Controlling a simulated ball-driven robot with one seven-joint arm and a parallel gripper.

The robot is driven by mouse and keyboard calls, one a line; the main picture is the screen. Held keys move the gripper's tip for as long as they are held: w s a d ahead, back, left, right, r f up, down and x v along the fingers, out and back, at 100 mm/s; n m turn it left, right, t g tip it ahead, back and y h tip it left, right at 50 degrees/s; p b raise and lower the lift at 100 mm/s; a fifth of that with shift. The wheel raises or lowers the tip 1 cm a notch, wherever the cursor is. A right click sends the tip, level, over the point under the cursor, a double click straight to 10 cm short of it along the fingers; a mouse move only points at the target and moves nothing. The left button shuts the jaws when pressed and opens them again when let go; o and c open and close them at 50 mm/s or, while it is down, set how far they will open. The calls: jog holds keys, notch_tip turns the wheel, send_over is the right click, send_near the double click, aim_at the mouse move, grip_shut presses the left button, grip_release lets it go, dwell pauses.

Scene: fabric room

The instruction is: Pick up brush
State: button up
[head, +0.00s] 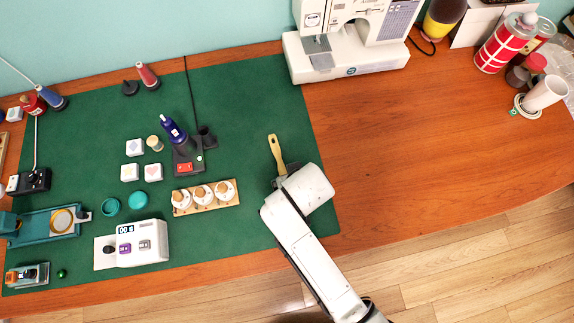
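The brush (276,150) shows in the head view as a tan handle on the right part of the green mat (250,100). Its handle points up and slightly left in the picture. Its lower end is hidden at my gripper (284,172). My white arm comes in from the bottom right and covers most of the gripper. The fingertips are hidden, so I cannot tell if they are open, shut or touching the brush. I also cannot tell if the brush lies on the mat or is raised.
A wooden holder with several white-and-tan pieces (206,196) stands left of my gripper. A white sewing machine (350,60) stands behind.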

jog(key=c, duration=1.2)
